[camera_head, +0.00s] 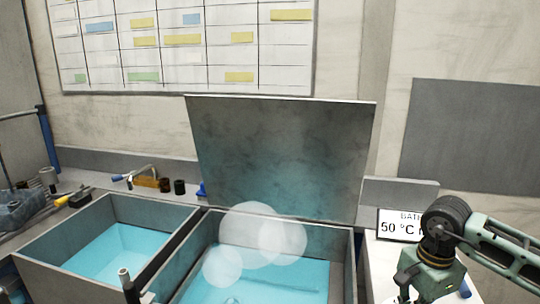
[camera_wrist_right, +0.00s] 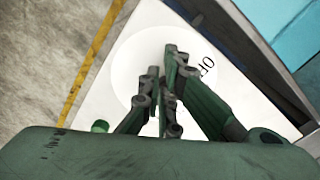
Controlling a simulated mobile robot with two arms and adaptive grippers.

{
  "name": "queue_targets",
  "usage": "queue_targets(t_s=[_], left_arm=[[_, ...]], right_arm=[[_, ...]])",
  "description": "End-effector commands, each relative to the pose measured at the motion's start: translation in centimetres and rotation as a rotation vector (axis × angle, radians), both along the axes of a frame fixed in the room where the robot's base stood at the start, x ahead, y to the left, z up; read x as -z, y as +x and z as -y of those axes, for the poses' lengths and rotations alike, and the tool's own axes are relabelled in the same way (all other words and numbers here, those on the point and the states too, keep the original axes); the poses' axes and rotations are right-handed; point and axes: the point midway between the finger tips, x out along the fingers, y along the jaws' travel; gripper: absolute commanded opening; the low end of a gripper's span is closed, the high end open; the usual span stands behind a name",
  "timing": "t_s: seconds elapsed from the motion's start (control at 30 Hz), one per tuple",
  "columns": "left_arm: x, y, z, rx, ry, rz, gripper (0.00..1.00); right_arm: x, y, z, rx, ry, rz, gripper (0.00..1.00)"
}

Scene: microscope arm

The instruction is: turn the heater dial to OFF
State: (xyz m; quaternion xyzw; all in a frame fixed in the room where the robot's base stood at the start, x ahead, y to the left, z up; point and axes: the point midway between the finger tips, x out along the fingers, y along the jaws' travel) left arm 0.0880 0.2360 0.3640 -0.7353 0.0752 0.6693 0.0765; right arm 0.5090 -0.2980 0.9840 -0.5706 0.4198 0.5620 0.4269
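The heater's white panel (camera_wrist_right: 112,93) shows in the right wrist view, with a pale round dial face (camera_wrist_right: 128,62) on it. Black lettering, which seems to read "OF", is partly visible right of the fingers. My right gripper (camera_wrist_right: 163,80) is over the dial face, its fingers close together. They cover the middle of the dial, so I cannot tell whether they grip a knob or where a pointer stands. In the head view my right gripper (camera_head: 420,290) points down at the lower right, its fingertips hidden or cut off.
Two blue liquid baths (camera_head: 110,252) (camera_head: 262,275) stand side by side; pale bubbles or vapour (camera_head: 262,235) hang over the right one. Its grey lid (camera_head: 285,150) stands open. A sign (camera_head: 398,227) reading "50 °C" is beside my right arm. Tools (camera_head: 135,177) lie behind the left bath.

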Motion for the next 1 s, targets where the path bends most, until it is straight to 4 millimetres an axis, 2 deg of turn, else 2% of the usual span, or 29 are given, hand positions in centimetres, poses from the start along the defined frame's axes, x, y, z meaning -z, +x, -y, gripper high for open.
queue_targets(t_s=[0.03, 0.33, 0.47, 0.8, 1.0], left_arm=[[0.2, 0.0, 0.0, 0.000, 0.000, 0.000, 0.00], [0.1, 0.0, 0.0, 0.000, 0.000, 0.000, 0.00], [-0.6, 0.0, 0.0, 0.000, 0.000, 0.000, 0.00], [-3.0, 0.0, 0.0, 0.000, 0.000, 0.000, 0.00], [-3.2, 0.0, 0.0, 0.000, 0.000, 0.000, 0.00]], right_arm=[[1.1, -0.8, 0.3, 0.005, -0.012, -0.031, 0.00], [0.7, -1.2, -0.4, 0.002, -0.009, -0.033, 0.00], [-0.5, -1.2, -0.5, -0.001, -0.007, -0.032, 0.00], [-5.0, -0.9, -0.5, -0.001, -0.006, -0.019, 0.00], [-5.5, -0.9, -0.5, -0.001, -0.006, -0.017, 0.00]])
